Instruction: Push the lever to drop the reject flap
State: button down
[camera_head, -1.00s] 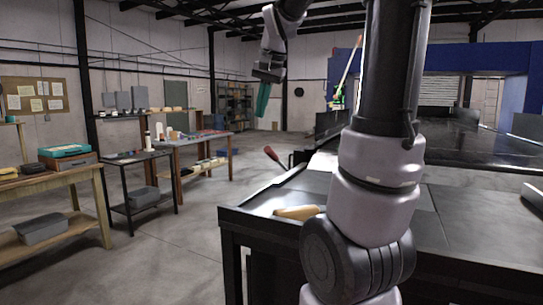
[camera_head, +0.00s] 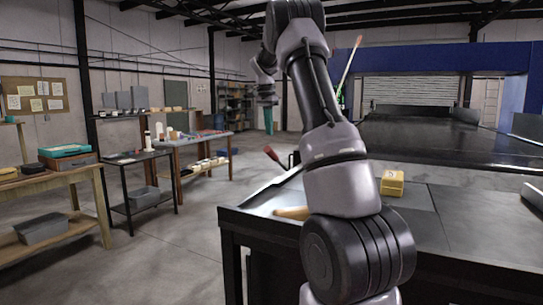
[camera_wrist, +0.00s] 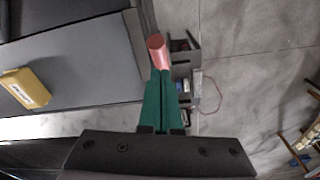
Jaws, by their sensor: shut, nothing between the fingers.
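The lever has a red handle (camera_head: 271,153) that sticks out at the far left side of the conveyor table. In the wrist view the red handle's rounded end (camera_wrist: 156,46) lies just beyond the fingertips. My gripper (camera_head: 269,131) has teal fingers pointing down, above the handle in the head view. In the wrist view the gripper (camera_wrist: 161,74) is shut and empty. The fingertips overlap the handle's near end there; I cannot tell whether they touch it. I cannot pick out the reject flap for sure among the dark table panels (camera_head: 438,215).
A yellow box (camera_head: 392,183) lies on the table and also shows in the wrist view (camera_wrist: 25,88). A tan object (camera_head: 291,213) lies at the table's left corner, partly behind my arm. Workbenches (camera_head: 60,185) stand at the left, with open floor between.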

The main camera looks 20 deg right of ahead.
aim_at(270, 157)
jog(key=shift+w+d+f, duration=0.1)
jog(key=shift+d+f, duration=0.1)
jog(key=shift+f, duration=1.55)
jog(key=shift+d+f, duration=0.15)
jog(key=shift+f, duration=1.6)
jog(key=shift+f, duration=1.65)
jog(key=shift+a+r, duration=0.1)
jog(key=shift+s+a+r, duration=0.25)
jog(key=shift+s+a, duration=0.05)
jog(key=shift+a, duration=0.4)
jog(key=shift+s+a+r, duration=0.25)
jog(key=shift+s+a, duration=0.05)
jog(key=shift+a, duration=0.35)
